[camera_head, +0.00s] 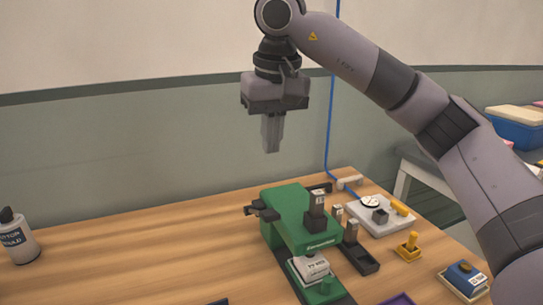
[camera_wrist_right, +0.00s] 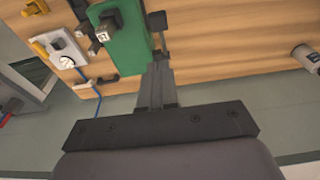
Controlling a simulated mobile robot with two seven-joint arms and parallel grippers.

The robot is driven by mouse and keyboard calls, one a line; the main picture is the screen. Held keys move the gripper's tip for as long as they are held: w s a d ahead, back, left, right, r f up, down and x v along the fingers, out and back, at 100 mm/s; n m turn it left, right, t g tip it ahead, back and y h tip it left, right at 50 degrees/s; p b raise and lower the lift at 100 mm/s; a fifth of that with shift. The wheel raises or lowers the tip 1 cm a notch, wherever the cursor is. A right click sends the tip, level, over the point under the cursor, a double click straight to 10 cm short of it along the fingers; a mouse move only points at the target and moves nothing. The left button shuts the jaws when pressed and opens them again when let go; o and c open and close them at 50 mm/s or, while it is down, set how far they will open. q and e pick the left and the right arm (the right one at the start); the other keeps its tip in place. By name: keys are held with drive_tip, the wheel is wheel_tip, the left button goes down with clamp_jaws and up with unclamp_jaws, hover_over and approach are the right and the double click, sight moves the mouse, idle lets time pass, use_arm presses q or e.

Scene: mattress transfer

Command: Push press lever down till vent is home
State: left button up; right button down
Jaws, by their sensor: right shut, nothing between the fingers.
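The green press (camera_head: 287,210) stands on the wooden table; its green top also shows in the right wrist view (camera_wrist_right: 127,50). A dark lever-like handle (camera_head: 262,211) sticks out at its left side, and in the right wrist view (camera_wrist_right: 158,21) it lies just beyond my fingertips. A small white labelled block (camera_head: 311,268), perhaps the vent, sits in the nest under the press head; how deep it is seated I cannot tell. My right gripper (camera_head: 271,148) is shut and empty, pointing down above and behind the press, apart from the handle. My left gripper is out of view.
A white plate with a round gauge (camera_head: 371,202) and blue cable stands right of the press. A yellow piece (camera_head: 408,246) and a blue block (camera_head: 466,279) lie further right. A grey bottle (camera_head: 17,238) stands far left, with bare table between.

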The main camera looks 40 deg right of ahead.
approach(269, 212)
drive_tip(key=f, duration=0.2)
drive_tip(key=w+f, duration=0.1)
drive_tip(key=f, duration=0.2)
drive_tip(key=shift+w+d+b, duration=0.15)
drive_tip(key=shift+b, duration=0.25)
drive_tip(key=shift+f, duration=0.45)
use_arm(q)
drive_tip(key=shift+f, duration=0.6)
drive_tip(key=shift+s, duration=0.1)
use_arm(e)
drive_tip(key=shift+f, duration=0.1)
